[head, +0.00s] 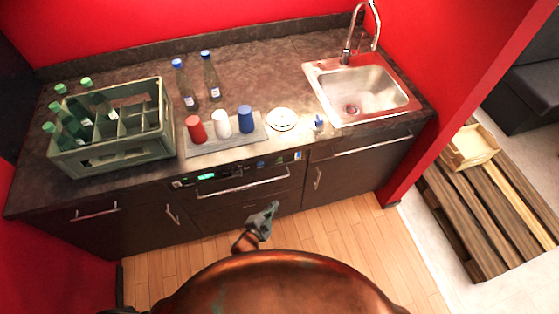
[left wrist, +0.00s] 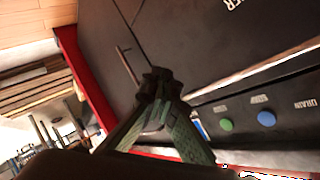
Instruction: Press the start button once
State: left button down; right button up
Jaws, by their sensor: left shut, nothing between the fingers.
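The appliance front under the counter has a control strip (head: 240,170) with a lit green display and small buttons. In the left wrist view a green button (left wrist: 225,125) and a blue button (left wrist: 267,118) sit side by side on the dark panel, with small labels above them. The labels over these two are too blurred to read surely; one farther right reads DRAIN. My left gripper (head: 271,208) is shut and empty, in front of and below the strip, apart from it. In the left wrist view its fingertips (left wrist: 158,76) are left of the green button. My right gripper is out of view.
A long handle (head: 243,187) runs below the control strip. On the counter stand a bottle crate (head: 112,152), a tray (head: 210,145) with three cups, two bottles and a sink (head: 365,90). The wooden floor in front is clear. A red wall edge stands at right.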

aim_at(279, 160)
pick_arm(q)
jog(key=w+d+r+m+t+h, duration=0.1)
jog(key=d+r, duration=0.1)
jog(key=r, duration=0.4)
jog(key=w+d+r+m+t, duration=0.1)
jog(key=d+r, duration=0.2)
jog(key=r, duration=0.4)
jog(key=shift+w+d+m+h, duration=0.2)
jog(key=shift+w+m+h, duration=0.1)
jog(key=shift+h, duration=0.1)
jog(key=shift+w, duration=0.1)
jog(key=w+a+b, duration=0.1)
jog(key=w+a, duration=0.1)
jog(key=w, duration=0.6)
jog(key=shift+a+b, duration=0.35)
jog(key=shift+b, duration=0.05)
